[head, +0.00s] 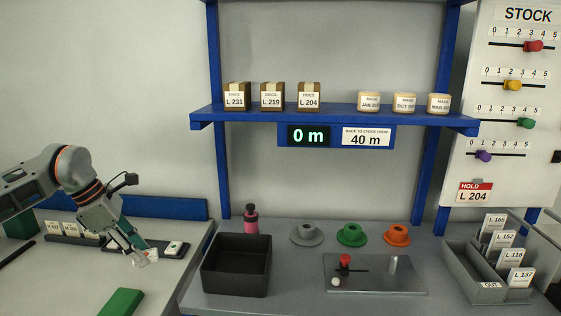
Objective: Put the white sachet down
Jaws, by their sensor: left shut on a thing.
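My left gripper (136,255) reaches in from the left, pointing down over the pale left-hand table. It is shut on the small white sachet (149,256), which shows at its fingertips. The fingers cover part of the sachet. I cannot tell whether the sachet touches the table or hangs just above it. My right gripper is not in view.
A dark tray with a white device (174,248) lies just right of the gripper. A green block (121,302) lies in front on the left table. A black bin (237,268) stands on the grey bench to the right. Pale table around the green block is clear.

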